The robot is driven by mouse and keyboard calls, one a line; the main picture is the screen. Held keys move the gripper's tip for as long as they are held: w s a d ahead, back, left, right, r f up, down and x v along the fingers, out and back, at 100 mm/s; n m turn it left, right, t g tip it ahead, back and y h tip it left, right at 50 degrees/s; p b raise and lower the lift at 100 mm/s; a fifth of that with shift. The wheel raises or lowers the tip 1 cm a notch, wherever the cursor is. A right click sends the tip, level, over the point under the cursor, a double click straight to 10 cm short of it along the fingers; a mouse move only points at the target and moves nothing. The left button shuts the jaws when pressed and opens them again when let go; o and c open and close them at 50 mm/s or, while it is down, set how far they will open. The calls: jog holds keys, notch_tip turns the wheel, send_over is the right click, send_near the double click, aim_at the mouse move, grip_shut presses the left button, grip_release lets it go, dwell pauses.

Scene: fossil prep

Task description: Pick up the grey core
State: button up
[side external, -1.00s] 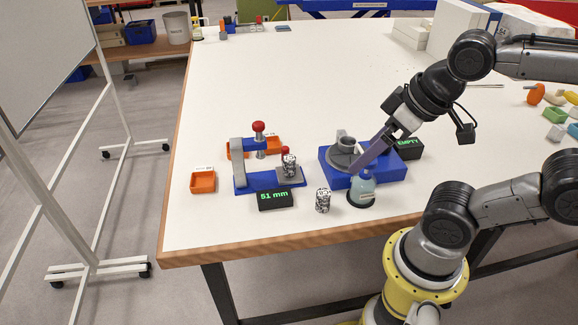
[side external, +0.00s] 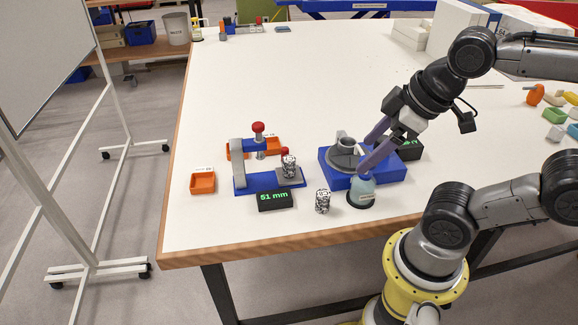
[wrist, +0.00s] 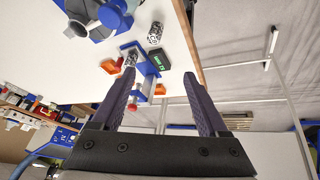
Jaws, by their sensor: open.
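Two grey-looking cores with a black-and-white speckle are in view. One core (side external: 322,200) stands upright on the table in front of the gauge, and it shows near the top of the wrist view (wrist: 155,33). The other core (side external: 289,166) stands on the grey plate of the blue gauge (side external: 240,178), and it also shows in the wrist view (wrist: 130,57). My gripper (side external: 366,158) is open and empty, its fingers spread above the blue block and bottle, right of both cores. It also frames the wrist view (wrist: 160,73).
A display (side external: 275,200) reads 51 mm. An orange tray (side external: 203,181) lies left.

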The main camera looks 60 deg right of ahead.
jog(key=w+r+n, duration=0.4)
jog(key=n, duration=0.3)
jog(key=n+g, duration=0.6)
jog(key=n, duration=0.5)
send_over(289, 159)
notch_tip(289, 159, down, 8)
notch_tip(289, 159, down, 14)
jog(key=shift+f, duration=0.1)
grip_shut()
